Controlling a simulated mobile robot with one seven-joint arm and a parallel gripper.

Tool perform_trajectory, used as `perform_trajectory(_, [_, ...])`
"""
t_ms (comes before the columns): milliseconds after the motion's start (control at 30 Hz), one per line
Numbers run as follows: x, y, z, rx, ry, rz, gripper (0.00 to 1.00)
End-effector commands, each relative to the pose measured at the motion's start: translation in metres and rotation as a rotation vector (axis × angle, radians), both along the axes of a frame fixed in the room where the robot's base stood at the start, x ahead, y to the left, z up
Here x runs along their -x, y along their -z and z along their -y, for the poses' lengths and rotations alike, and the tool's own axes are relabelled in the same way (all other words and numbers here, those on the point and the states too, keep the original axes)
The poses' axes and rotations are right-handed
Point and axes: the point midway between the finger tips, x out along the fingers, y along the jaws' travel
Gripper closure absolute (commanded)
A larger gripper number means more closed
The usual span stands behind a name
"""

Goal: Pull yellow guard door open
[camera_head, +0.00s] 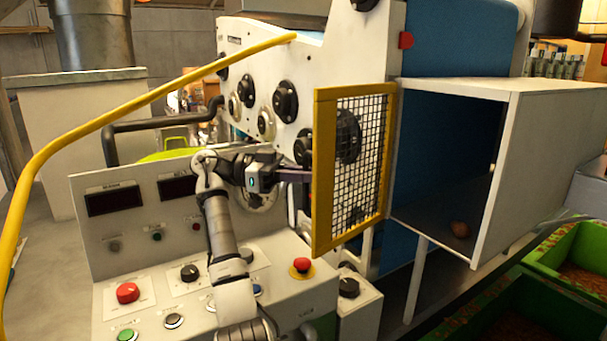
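The yellow guard door (324,178), a yellow frame with black wire mesh, stands swung out at the left side of a white box (510,160). The box's front is uncovered and its dark inside shows. My arm comes up from the bottom of the view over the control panel. My gripper (300,176) points right, with its fingers at the left edge of the door frame. The fingertips seem to end at or behind that edge, so I cannot tell whether they touch or grip it.
A control panel (130,250) with a red button (128,293), a red emergency knob (301,265) and several other buttons lies under my arm. A yellow rail (120,112) crosses the left. Green bins (570,255) stand at the lower right.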

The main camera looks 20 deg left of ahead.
Motion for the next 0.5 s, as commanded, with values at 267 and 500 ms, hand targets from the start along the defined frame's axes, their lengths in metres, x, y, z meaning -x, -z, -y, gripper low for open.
perform_trajectory(267, [-0.0018,-0.0014,0.0034,-0.002,0.001,-0.001,0.82])
perform_trajectory(500, [-0.0008,-0.0007,0.0018,-0.001,0.0,-0.001,0.7])
